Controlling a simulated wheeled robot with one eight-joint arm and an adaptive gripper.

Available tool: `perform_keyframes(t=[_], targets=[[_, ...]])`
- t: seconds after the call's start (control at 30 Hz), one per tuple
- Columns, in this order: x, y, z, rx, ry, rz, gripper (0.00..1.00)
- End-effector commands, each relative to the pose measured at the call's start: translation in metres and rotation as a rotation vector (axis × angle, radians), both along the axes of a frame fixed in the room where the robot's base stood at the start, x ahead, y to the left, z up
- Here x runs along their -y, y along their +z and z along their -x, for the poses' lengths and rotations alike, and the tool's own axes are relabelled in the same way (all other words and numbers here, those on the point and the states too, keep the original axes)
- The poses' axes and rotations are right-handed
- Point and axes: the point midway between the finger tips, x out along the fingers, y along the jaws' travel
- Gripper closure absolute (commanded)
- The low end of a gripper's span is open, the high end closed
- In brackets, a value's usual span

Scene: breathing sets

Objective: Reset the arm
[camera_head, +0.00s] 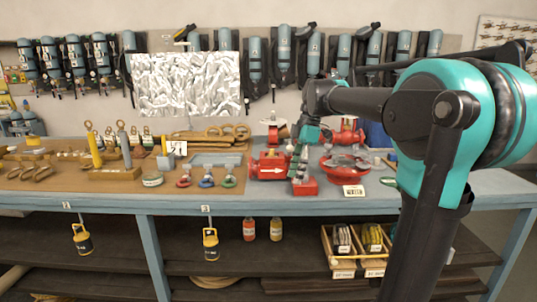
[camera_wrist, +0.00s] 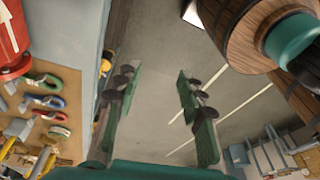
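My arm reaches in from the right of the head view and bends down at the wrist. My gripper (camera_head: 299,165) hangs with its green fingers in front of the red valves on the bench. In the wrist view my gripper (camera_wrist: 152,108) is open, with its two green fingers wide apart. Nothing is between them; grey floor shows there. The head view does not show clearly how near the fingertips are to the bench.
A workbench (camera_head: 345,203) holds a red valve with a white arrow (camera_head: 268,169), a red flanged part (camera_head: 347,167), small shackles (camera_head: 206,179) and yellow tools. Air cylinders (camera_head: 284,50) hang on the wall. A wooden crate (camera_head: 343,273) sits on the shelf below.

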Motion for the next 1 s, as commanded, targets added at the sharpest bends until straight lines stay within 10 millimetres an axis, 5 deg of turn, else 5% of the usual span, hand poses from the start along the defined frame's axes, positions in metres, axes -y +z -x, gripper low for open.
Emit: perform_keyframes(t=[0.27,0.6,0.8,1.0], targets=[[0.040,-0.109,0.042,0.045,-0.617,0.083,0.61],[0.089,-0.237,0.132,0.120,-1.444,0.030,0.61],[0.103,-0.274,0.170,0.140,-1.722,-0.040,0.61],[0.106,-0.282,0.179,0.142,-1.790,-0.061,0.61]])
